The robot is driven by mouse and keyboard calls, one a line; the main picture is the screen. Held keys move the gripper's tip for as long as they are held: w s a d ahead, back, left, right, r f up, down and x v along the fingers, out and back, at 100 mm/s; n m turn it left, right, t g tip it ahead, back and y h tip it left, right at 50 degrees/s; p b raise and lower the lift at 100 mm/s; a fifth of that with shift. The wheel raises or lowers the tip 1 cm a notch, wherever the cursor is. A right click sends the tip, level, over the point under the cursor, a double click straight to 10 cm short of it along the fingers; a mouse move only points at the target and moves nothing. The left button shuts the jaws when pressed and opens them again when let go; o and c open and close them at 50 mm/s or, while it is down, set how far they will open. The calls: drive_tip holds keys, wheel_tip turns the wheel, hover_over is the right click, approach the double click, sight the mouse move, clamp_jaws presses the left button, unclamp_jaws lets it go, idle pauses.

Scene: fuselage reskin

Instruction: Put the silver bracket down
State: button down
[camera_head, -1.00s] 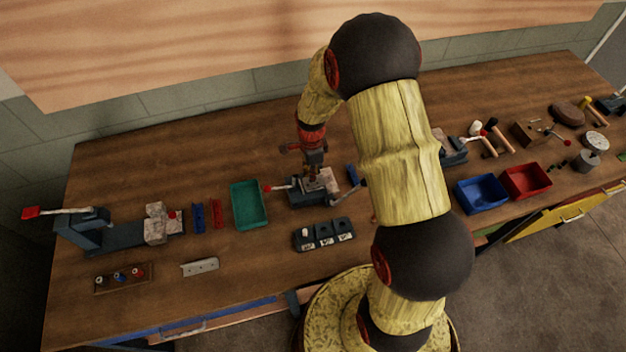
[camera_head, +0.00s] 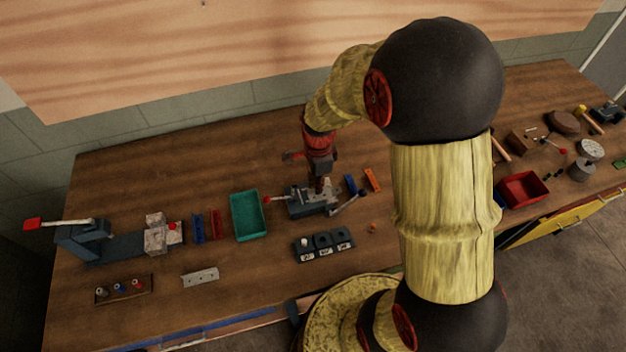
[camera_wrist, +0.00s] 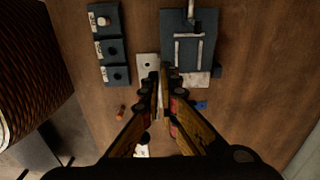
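My gripper (camera_wrist: 164,88) is nearly closed in the wrist view, with a thin pale strip between its fingers. I take this for the silver bracket (camera_wrist: 148,64); its flat flange with a dark hole shows beyond the left finger, and the fingers hide much of the rest. In the head view my gripper (camera_head: 320,184) points down over the dark vise-like fixture (camera_head: 298,207), and the held part is too small to make out. In the wrist view the fixture (camera_wrist: 183,52) lies beyond the fingertips. Whether the bracket touches it, I cannot tell.
A similar silver holed plate (camera_head: 200,277) lies at the front left. A three-cell black holder (camera_head: 324,243) is in front of the fixture. A green tray (camera_head: 247,216) is left, blue (camera_head: 350,184) and orange (camera_head: 373,180) blocks right. Bare bench lies behind the tray.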

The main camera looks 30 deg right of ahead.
drive_tip(key=s+r, duration=0.2)
drive_tip(key=s, duration=0.4)
drive_tip(key=shift+s+a+r, duration=0.3)
drive_tip(key=shift+s+a, duration=0.1)
drive_tip(key=shift+a, duration=0.05)
